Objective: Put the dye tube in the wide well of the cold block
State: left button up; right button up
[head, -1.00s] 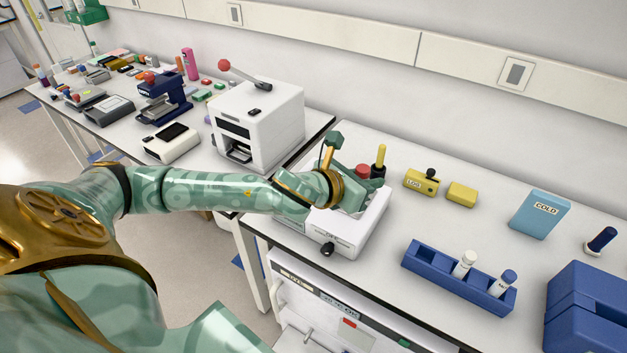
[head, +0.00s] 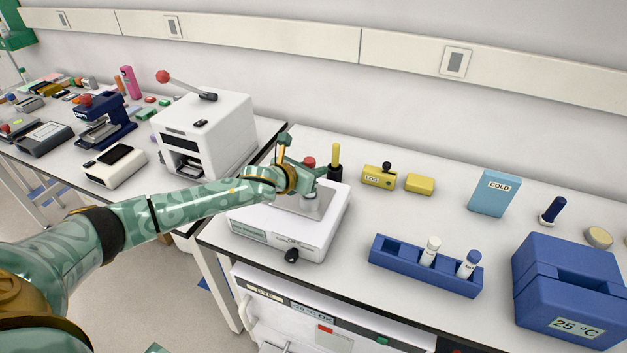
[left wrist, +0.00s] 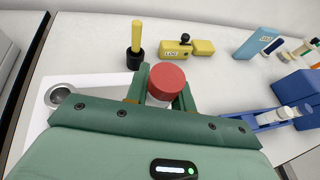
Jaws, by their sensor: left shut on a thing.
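My left gripper (head: 306,180) is shut on a tube with a red cap (head: 309,162), apparently the dye tube. The red cap also shows between the fingers in the left wrist view (left wrist: 167,82); the fingers hide most of the tube body. The gripper is over the metal plate (head: 318,207) on top of a white instrument (head: 285,239). A round well (left wrist: 60,97) shows in that top in the left wrist view. A light-blue block marked COLD (head: 495,194) stands at the back right; I see no well on it. My right gripper is not in view.
A yellow-handled tool (head: 336,158) stands upright just behind the gripper. Yellow blocks (head: 379,176) sit further right. A blue rack (head: 400,263) holds two tubes, and a blue 25 °C box (head: 565,290) stands at right. Bench between them is clear.

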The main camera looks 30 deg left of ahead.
pick_arm(q)
jog(key=shift+f, duration=1.5)
jog(key=shift+f, duration=0.15)
jog(key=o, duration=1)
jog(key=shift+s+r, duration=0.3)
jog(key=p+v, duration=0.1)
jog(key=v, duration=1)
jog(key=shift+s+r, duration=0.1)
jog(key=shift+s, duration=0.1)
